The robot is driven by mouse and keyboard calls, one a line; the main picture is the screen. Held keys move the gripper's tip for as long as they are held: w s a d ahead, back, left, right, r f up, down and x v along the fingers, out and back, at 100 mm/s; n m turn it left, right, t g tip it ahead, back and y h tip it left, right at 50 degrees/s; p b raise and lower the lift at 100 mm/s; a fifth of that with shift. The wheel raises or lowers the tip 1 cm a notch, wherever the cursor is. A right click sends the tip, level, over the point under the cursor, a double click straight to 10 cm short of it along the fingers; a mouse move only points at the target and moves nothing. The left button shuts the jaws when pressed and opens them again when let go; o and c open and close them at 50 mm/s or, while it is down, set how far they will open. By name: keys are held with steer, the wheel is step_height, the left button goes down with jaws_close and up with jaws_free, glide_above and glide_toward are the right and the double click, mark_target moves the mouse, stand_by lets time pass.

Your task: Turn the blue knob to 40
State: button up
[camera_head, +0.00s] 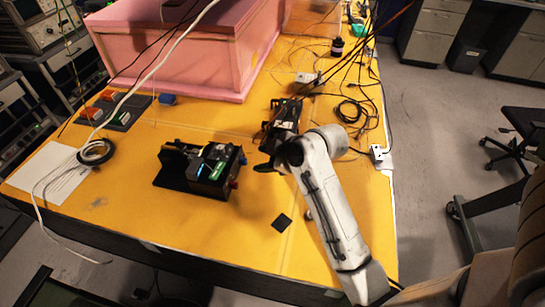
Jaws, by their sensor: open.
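A small blue knob-like piece (167,99) sits on the yellow table beside the pink foam box, at the right of a dark panel. A black device (183,187) with a green label stands mid-table. Its right end carries a small dark-blue round part (243,160) and a red one (234,185). I cannot tell for certain which blue part is the task's knob, and no scale or number is readable. My gripper (262,167) is open just right of the device, at the end of my white arm. Its dark fingers are small, and contact cannot be told.
The pink foam box (175,50) fills the back left. The dark panel (118,112) bears orange, red and green pieces. Loose cables (355,110) lie at the right, and a black cable coil (95,152) at the left. The front of the yellow table (190,228) is largely clear.

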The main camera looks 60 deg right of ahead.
steer(key=shift+v, duration=2)
